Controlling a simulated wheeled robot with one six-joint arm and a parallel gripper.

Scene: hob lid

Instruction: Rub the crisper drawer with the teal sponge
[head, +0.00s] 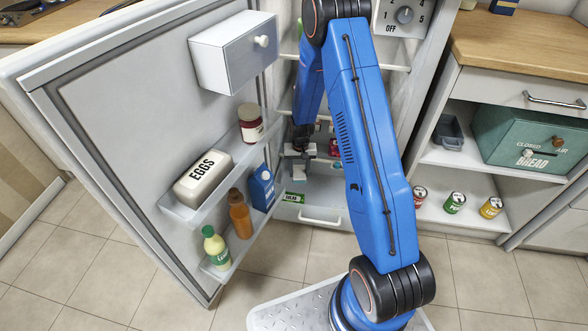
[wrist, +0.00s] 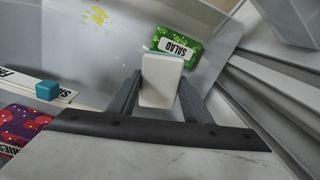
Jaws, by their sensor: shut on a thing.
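My gripper (wrist: 158,92) is shut on a pale block with a thin teal edge, the teal sponge (wrist: 161,82). In the head view my gripper (head: 298,168) is low in the open fridge, above the crisper drawer (head: 322,211), which has a white handle. In the wrist view the drawer (wrist: 120,45) is a grey, see-through surface with yellow smears (wrist: 97,17) up and left of the sponge. A green salad pack (wrist: 179,46) lies just beyond the sponge. I cannot tell whether the sponge touches the drawer.
A teal cube (wrist: 47,90) on a white pack and a red pack (wrist: 22,130) are at the left in the wrist view. The open fridge door holds an egg box (head: 203,178), bottles and a jar. A cabinet with cans (head: 455,202) and a bread bin (head: 530,140) stands right.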

